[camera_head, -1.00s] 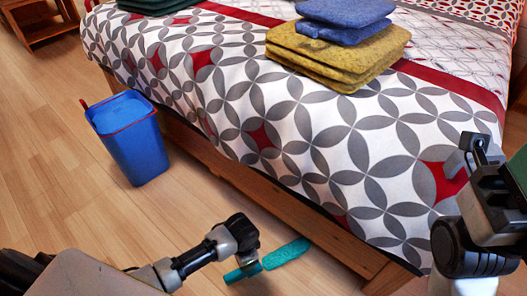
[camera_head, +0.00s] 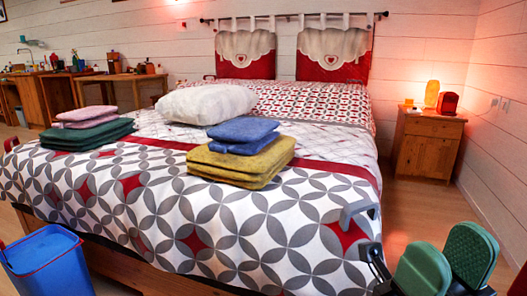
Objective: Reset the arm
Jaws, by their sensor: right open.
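My right gripper (camera_head: 447,262) is at the lower right, in front of the bed's near right corner. Its two broad green fingers stand apart, with nothing seen between them. A grey and black part of my right arm shows just left of the fingers, in front of the patterned bedspread. My left gripper and arm are out of view.
The bed (camera_head: 225,225) fills the middle. It bears yellow and blue folded cloths (camera_head: 240,162), green and pink folded cloths (camera_head: 88,130) and a white pillow (camera_head: 206,103). A blue bin (camera_head: 45,265) stands at lower left. A nightstand (camera_head: 428,145) stands right, past open floor.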

